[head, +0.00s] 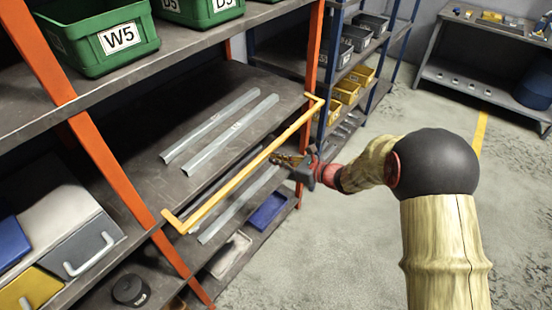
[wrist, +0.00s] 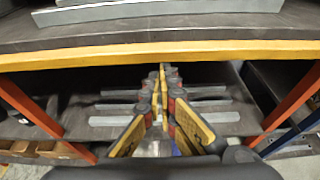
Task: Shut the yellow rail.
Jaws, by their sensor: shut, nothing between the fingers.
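The yellow rail (head: 230,187) is a long bar with a short bent arm at each end. In the head view it runs along the front of the middle shelf, standing a little out from the shelf edge. In the wrist view the rail (wrist: 80,57) crosses the whole picture, just below the dark shelf edge. My gripper (head: 278,159) is at the outer side of the rail, right of its middle. In the wrist view my gripper (wrist: 162,72) has its fingertips together, close under the rail; I cannot tell whether they touch it.
Galvanized brackets (head: 220,132) lie on the middle shelf (head: 150,185); more lie on the shelf below. Orange posts (head: 125,180) flank the bay. Green bins (head: 100,40) stand above. A blue tray (head: 268,210) sits low. The floor (head: 350,240) in front is clear.

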